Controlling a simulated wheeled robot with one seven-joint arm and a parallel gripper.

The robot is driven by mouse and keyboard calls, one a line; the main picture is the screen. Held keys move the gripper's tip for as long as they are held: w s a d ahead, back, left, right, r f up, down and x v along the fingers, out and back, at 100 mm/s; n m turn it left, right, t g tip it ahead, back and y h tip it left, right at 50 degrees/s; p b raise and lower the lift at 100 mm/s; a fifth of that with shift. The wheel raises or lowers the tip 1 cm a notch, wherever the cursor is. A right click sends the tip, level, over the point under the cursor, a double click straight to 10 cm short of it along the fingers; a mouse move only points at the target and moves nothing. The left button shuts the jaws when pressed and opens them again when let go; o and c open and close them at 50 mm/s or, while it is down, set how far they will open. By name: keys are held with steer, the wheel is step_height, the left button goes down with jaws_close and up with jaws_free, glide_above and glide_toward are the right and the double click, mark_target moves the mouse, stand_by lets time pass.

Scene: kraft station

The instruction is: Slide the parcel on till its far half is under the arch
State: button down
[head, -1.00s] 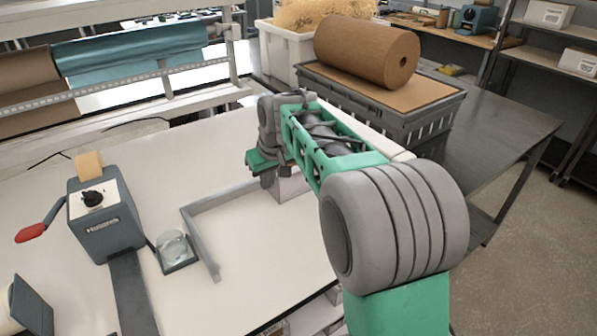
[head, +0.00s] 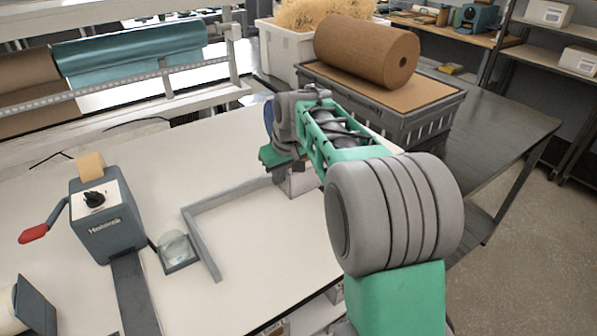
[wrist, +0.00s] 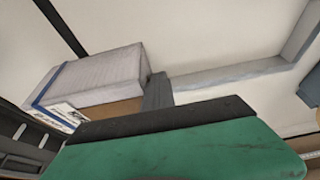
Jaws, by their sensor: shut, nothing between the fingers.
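The parcel (wrist: 95,75) shows in the wrist view at the left, a box with a pale grey top, a brown side, a blue stripe and a printed label. In the head view a pale box (head: 302,183), apparently the same parcel, is mostly hidden below my arm near the table's right edge. My gripper (head: 278,160) is shut and empty at the box's left. In the wrist view its green body and dark pad (wrist: 165,117) fill the lower middle, close beside the parcel; contact is unclear. I cannot make out the arch in either view.
A grey L-shaped fence (head: 199,235) lies on the white table left of my gripper. A tape dispenser (head: 105,225) with a red handle and a small glass dish (head: 175,250) stand farther left. A grey crate (head: 425,118) bearing a brown roll (head: 365,52) stands behind my arm.

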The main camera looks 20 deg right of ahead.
mark_target(290, 171)
steer(key=shift+w+d, duration=0.1)
steer(key=shift+d, duration=0.6)
steer(key=shift+w+d+p, duration=0.15)
steer(key=shift+d+p, duration=0.1)
steer(key=shift+d, duration=0.45)
steer(key=shift+w+d+p, duration=0.15)
steer(key=shift+d+p, duration=0.1)
steer(key=shift+d, duration=0.5)
steer(key=shift+w+d+p, duration=0.15)
steer(key=shift+d+p, duration=0.15)
steer(key=shift+d, duration=0.35)
steer(key=shift+a, duration=0.55)
steer(key=shift+s+a+b, duration=0.2)
steer(key=shift+a+b, duration=0.1)
steer(key=shift+a, duration=0.15)
steer(key=r+p, duration=0.2)
steer(key=r, duration=0.1)
steer(key=a+r+p, duration=0.1)
steer(key=r+p, duration=0.1)
steer(key=r, duration=0.1)
steer(key=a+r+p, duration=0.1)
steer(key=r+p, duration=0.2)
steer(key=r, duration=0.1)
steer(key=shift+s+r, duration=0.1)
steer(key=shift+s, duration=0.1)
